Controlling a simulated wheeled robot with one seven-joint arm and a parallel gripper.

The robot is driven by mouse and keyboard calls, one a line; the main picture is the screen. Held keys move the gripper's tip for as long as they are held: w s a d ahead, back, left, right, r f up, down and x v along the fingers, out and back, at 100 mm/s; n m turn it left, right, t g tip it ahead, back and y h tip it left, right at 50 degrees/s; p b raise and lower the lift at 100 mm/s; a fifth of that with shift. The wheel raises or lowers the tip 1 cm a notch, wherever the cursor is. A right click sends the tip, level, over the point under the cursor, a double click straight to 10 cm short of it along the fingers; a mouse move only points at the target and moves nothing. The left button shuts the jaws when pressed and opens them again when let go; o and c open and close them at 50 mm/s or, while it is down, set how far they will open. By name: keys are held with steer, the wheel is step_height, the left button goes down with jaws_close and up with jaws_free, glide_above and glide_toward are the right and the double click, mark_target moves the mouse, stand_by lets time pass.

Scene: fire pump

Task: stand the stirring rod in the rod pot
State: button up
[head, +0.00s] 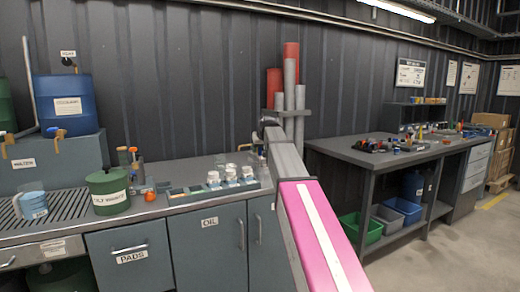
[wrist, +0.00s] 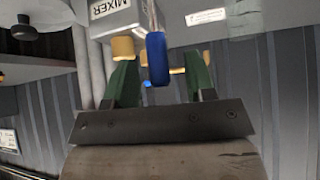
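In the wrist view my gripper (wrist: 160,82) shows two green fingers set apart. In the head view my arm reaches away over the counter, and my gripper cannot be made out. I cannot tell whether this holder is the rod pot.
A pale block labelled MIXER (wrist: 110,12) is close beyond the fingers. The counter holds a clear jug (head: 31,205), an orange ball (head: 150,196) and a tray of white-topped jars (head: 213,180). A blue drum (head: 65,103) stands at left. A workbench (head: 385,155) is at right.

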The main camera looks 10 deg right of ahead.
steer(key=v, duration=1)
steer(key=shift+s+r, duration=0.25)
steer(key=shift+r, duration=0.1)
stand_by(0.6)
